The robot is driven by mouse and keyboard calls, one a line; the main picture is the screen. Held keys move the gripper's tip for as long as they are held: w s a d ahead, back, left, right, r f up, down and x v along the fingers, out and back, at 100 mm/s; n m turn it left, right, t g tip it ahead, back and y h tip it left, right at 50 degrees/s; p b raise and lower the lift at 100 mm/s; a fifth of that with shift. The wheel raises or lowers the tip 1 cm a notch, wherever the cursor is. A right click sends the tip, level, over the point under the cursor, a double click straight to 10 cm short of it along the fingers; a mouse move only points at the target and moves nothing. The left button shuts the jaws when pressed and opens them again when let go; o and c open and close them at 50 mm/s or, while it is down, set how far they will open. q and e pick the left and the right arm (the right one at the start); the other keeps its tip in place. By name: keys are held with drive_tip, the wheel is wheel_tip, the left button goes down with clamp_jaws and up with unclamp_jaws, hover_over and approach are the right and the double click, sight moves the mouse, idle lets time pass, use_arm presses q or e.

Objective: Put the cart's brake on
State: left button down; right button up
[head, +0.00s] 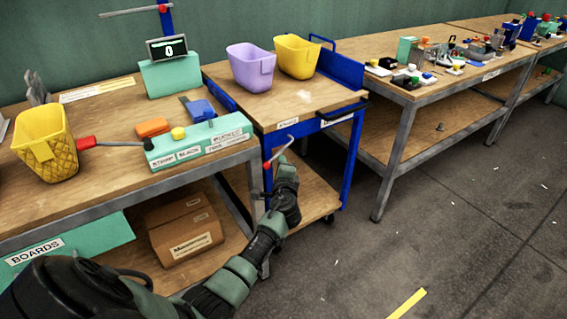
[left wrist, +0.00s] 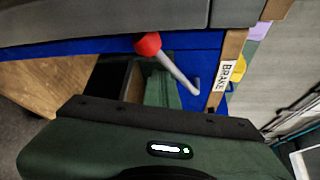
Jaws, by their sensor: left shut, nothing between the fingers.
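The cart (head: 340,100) has a blue frame and a wooden top, and stands between two benches. Its brake lever (head: 281,152) is a thin grey rod with a red knob, at the near front below the top. In the left wrist view the lever (left wrist: 178,71) slants from its red knob towards a BRAKE label (left wrist: 225,76). My left gripper (head: 284,166) is shut and empty, close below the lever; I cannot tell whether it touches. My right gripper is not in view.
A purple bin (head: 251,68) and a yellow bin (head: 297,57) stand on the cart. The left bench (head: 110,112) holds a yellow basket (head: 45,145) and a green labelled unit (head: 200,145). Another bench (head: 432,92) stands right. The floor at right is largely clear.

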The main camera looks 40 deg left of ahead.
use_arm(q)
drive_tip(key=shift+s+a+r, duration=0.1)
drive_tip(key=shift+a+r, duration=0.15)
drive_tip(key=shift+a, duration=0.05)
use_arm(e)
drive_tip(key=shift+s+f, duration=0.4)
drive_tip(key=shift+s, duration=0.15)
